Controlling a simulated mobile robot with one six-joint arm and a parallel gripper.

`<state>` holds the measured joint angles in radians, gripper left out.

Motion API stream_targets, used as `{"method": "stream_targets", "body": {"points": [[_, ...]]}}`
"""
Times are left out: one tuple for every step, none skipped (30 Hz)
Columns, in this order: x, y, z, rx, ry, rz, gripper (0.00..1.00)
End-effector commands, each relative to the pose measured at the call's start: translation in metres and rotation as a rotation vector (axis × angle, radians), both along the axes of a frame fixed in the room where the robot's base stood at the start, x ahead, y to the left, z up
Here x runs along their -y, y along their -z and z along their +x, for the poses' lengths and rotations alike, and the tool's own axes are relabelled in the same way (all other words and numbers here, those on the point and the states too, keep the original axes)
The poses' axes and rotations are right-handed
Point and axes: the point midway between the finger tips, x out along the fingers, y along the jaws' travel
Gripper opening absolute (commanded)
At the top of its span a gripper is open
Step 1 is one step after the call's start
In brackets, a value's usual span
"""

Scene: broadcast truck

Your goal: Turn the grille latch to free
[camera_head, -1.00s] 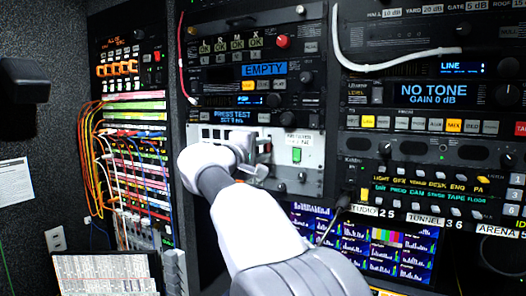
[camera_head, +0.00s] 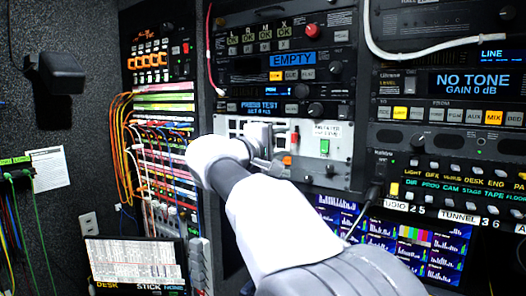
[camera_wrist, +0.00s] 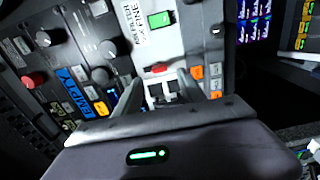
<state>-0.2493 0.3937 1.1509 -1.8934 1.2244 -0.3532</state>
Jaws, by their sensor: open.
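The white panel (camera_head: 338,172) in the rack has a dark-slotted grille (camera_head: 232,127) at its left, partly hidden by my arm. My gripper (camera_head: 276,152) is at this panel, seen from behind in the head view. In the wrist view, my gripper (camera_wrist: 163,92) is open, with one finger on each side of a small pale and dark part of the panel. I cannot tell whether the fingers touch it. A red piece (camera_wrist: 157,68) and an orange piece (camera_wrist: 197,72) lie just beyond the fingertips. I cannot tell for sure which part is the latch or how it is turned.
A green switch (camera_head: 324,146) sits right of my gripper on the white panel. Screens with meters (camera_head: 420,240) lie below right. A patch bay with orange cables (camera_head: 122,140) is at left. A white cable (camera_head: 372,40) hangs at upper right.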

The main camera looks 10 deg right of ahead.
Motion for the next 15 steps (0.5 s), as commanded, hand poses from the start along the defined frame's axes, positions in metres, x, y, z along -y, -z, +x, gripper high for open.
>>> {"method": "stream_targets", "body": {"points": [[-0.013,0.001,-0.012,0.001,-0.005,0.001,0.47],[-0.020,0.000,-0.019,0.001,-0.005,0.000,0.47],[-0.030,0.001,-0.029,0.001,-0.005,0.001,0.47],[-0.037,0.001,-0.036,0.001,-0.005,0.001,0.47],[-0.044,0.000,-0.042,0.001,-0.006,0.001,0.47],[-0.052,0.000,-0.051,0.001,-0.005,0.001,0.47],[-0.059,0.000,-0.057,0.001,-0.005,0.001,0.47],[-0.064,0.000,-0.062,0.001,-0.004,0.001,0.47],[-0.070,0.000,-0.069,0.000,-0.003,0.001,0.47],[-0.075,0.000,-0.073,0.000,-0.004,0.000,0.47],[-0.078,0.000,-0.076,0.000,-0.003,0.000,0.47],[-0.082,-0.001,-0.080,0.001,-0.003,0.001,0.47],[-0.084,-0.001,-0.083,0.001,-0.002,0.001,0.47],[-0.086,0.000,-0.085,0.001,-0.001,0.002,0.47],[-0.087,0.000,-0.086,0.000,-0.001,0.001,0.47]]}}
